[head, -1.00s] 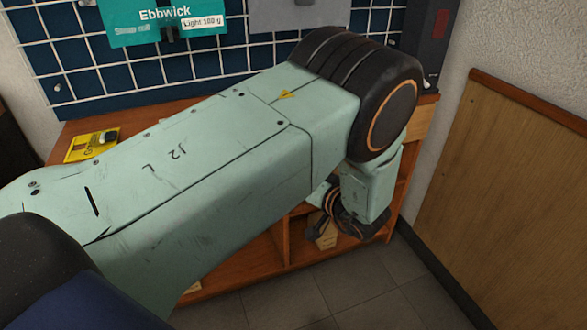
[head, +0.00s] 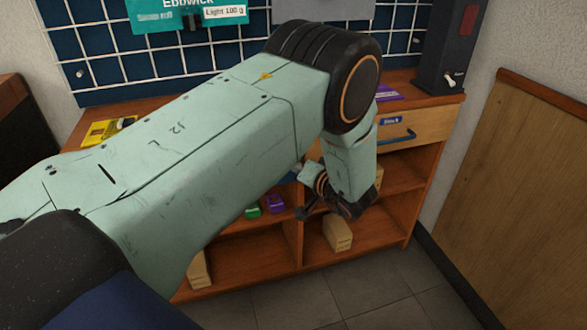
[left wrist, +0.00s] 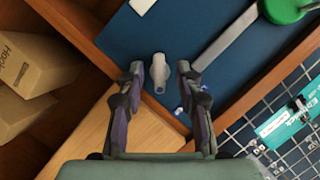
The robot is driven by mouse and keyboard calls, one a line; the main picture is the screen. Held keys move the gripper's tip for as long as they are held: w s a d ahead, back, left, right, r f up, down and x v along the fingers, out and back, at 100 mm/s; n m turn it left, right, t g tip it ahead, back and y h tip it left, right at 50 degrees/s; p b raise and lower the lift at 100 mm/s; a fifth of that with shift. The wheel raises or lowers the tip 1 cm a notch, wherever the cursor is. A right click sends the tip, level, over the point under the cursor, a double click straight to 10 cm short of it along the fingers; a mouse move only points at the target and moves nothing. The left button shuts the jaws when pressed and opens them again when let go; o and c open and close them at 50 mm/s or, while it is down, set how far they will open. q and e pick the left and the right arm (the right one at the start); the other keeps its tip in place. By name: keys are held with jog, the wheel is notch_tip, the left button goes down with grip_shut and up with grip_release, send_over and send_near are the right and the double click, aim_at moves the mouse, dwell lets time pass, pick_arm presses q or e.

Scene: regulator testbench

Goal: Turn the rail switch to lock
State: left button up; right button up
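A pale toggle lever (head: 452,78) sticks out low on the front of a dark upright box (head: 448,45) at the right end of the bench; I cannot tell its setting or whether it is the rail switch. My left gripper (head: 318,210) hangs before the shelves, below and left of that box. In the left wrist view my left gripper (left wrist: 160,68) has its fingers apart. A pale grey knob-like piece (left wrist: 158,72) shows between the fingertips against a blue surface; contact cannot be judged. My right gripper is not in view.
The wooden bench (head: 430,90) has a drawer with a blue handle (head: 397,137) and open shelves with boxes (head: 338,233). A wire grid (head: 105,70) stands behind. A green round item (left wrist: 285,10) and grey bar (left wrist: 228,38) lie beyond my fingers.

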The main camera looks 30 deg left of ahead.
pick_arm(q)
grip_shut()
dwell(0.3)
dwell(0.3)
jog(key=shift+s+a+n+t+h+p, duration=0.1)
jog(key=shift+n+t+h+p, duration=0.9)
jog(key=shift+n+p, duration=0.9)
jog(key=shift+s+a+n+t+h+p, duration=0.15)
jog(key=shift+n+t+h+p, duration=0.95)
jog(key=shift+n, duration=1.15)
jog(key=shift+s+a+n+t+h+p, duration=0.1)
jog(key=shift+n+t+h+p, duration=0.8)
jog(key=shift+n+p, duration=1.2)
jog(key=shift+t+y, duration=0.3)
